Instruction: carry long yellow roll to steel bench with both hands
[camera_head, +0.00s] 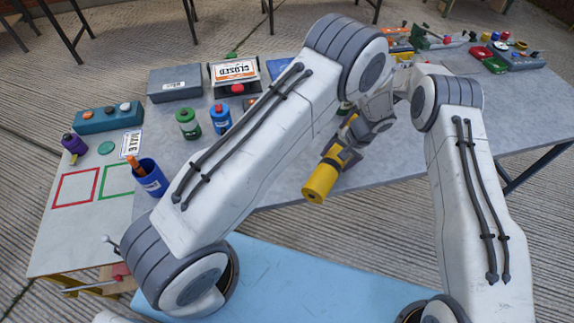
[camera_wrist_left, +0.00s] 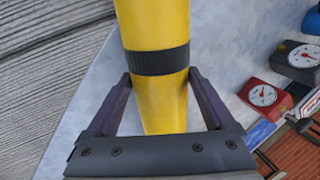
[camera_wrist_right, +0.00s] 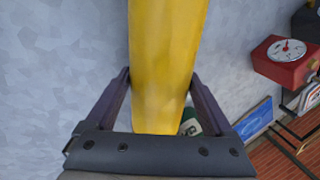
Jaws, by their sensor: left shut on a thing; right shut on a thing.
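The long yellow roll (camera_head: 320,183) shows in the head view with its near end over the front edge of the grey bench (camera_head: 400,160); its far part is hidden behind my arms. My left gripper (camera_head: 343,152) is shut on the roll, beside a black band, which also shows in the left wrist view (camera_wrist_left: 158,75). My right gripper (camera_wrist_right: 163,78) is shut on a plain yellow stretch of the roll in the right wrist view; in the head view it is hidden. I cannot tell whether the roll touches the bench top.
A green jar (camera_head: 188,123), a blue jar (camera_head: 221,119), a grey box (camera_head: 175,83) and a "CLOSED" sign (camera_head: 235,71) stand to the left. A blue cup (camera_head: 150,178) is near the front left. Red and green devices (camera_head: 487,58) crowd the far right. The right front bench top is clear.

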